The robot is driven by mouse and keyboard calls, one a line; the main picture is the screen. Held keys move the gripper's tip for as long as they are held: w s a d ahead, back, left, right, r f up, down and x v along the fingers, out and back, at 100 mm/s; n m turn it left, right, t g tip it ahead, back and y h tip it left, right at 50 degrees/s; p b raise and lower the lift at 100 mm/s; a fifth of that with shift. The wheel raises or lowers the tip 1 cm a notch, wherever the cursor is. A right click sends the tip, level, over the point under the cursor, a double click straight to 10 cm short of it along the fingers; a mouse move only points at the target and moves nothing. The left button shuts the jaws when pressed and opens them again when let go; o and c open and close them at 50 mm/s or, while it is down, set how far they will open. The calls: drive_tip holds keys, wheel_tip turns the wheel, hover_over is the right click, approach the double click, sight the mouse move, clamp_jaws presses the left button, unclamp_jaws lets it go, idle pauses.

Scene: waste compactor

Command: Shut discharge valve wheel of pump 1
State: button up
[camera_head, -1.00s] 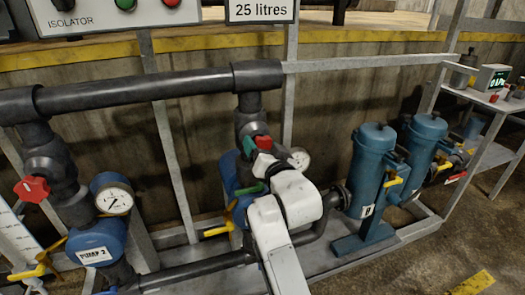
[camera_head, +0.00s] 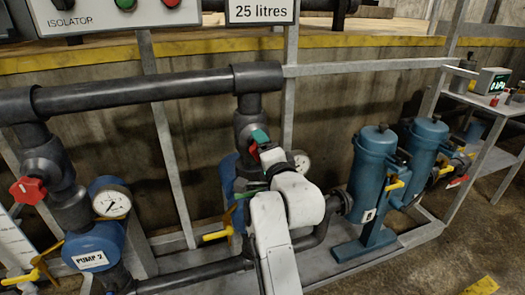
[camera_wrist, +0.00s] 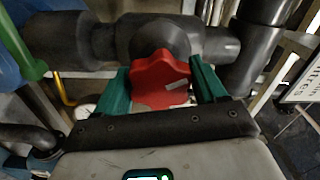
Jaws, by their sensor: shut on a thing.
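The red lobed valve wheel (camera_wrist: 160,82) sits on a dark pipe fitting, and a pale mark shows on its face. My gripper (camera_wrist: 159,70) has its green fingers on opposite sides of the wheel and is shut on it. In the head view my gripper (camera_head: 255,164) is at the right-hand pump's vertical pipe, and only a sliver of the red wheel (camera_head: 254,153) shows. My arm hides most of that blue pump, and no number is readable on it. The left pump (camera_head: 93,247) is labelled PUMP 2 and has its own red wheel (camera_head: 29,190).
A thick horizontal pipe (camera_head: 140,93) runs above both pumps. A pressure gauge (camera_head: 301,161) sits close behind my wrist. Blue filter vessels (camera_head: 372,172) stand to the right, and yellow-handled valves (camera_head: 215,236) sit low down.

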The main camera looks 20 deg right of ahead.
drive_tip(key=m, duration=0.5)
drive_tip(key=shift+f, duration=0.15)
drive_tip(key=shift+m, duration=0.3)
idle(0.3)
drive_tip(key=o, duration=1)
drive_tip(key=s, duration=1.1)
drive_tip(key=shift+w, duration=0.1)
